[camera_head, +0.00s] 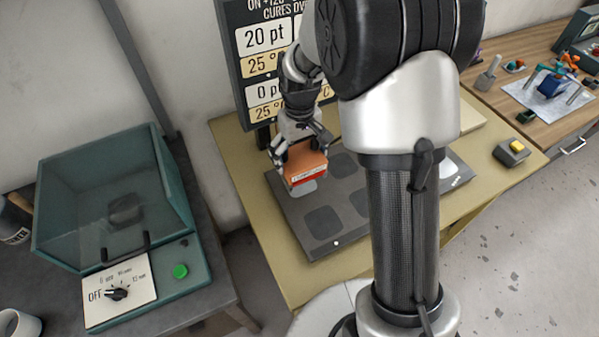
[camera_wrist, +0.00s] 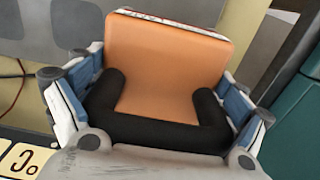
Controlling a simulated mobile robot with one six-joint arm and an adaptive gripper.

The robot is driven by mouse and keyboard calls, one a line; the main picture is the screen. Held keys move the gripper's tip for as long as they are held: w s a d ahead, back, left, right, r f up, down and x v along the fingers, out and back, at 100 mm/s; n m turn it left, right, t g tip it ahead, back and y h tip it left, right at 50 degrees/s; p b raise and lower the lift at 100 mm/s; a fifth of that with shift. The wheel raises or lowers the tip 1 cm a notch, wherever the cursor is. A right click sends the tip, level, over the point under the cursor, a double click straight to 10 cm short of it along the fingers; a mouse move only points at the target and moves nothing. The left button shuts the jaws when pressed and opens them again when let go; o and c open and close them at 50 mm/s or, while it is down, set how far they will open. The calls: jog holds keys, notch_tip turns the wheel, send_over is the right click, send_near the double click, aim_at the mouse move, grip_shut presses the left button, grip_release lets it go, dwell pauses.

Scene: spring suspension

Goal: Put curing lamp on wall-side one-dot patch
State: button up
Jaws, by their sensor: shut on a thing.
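My gripper (camera_head: 300,152) is shut on the curing lamp (camera_head: 306,162), an orange block with a red and white label strip along its lower edge. In the wrist view the lamp's orange face (camera_wrist: 168,65) fills the middle, between the fingers of my gripper (camera_wrist: 155,100), with a black U-shaped part around its near end. The lamp is over the wall-side left part of a dark grey board (camera_head: 290,226) with darker rounded patches. A small white dot (camera_head: 336,243) marks a near-side patch (camera_head: 324,222).
The board lies on a yellowish table (camera_head: 240,160). A sign (camera_head: 265,60) stands behind it at the wall. A teal box with a clear lid (camera_head: 110,200) is at left. A grey device with a yellow button (camera_head: 513,150) is at right. My arm hides the board's middle.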

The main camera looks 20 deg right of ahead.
jog(key=shift+w+f+b, duration=0.1)
jog(key=shift+f+b, duration=0.6)
jog(key=shift+f, duration=2.3)
jog(key=shift+f, duration=0.15)
jog(key=o, duration=1.2)
jog(key=shift+o, duration=0.2)
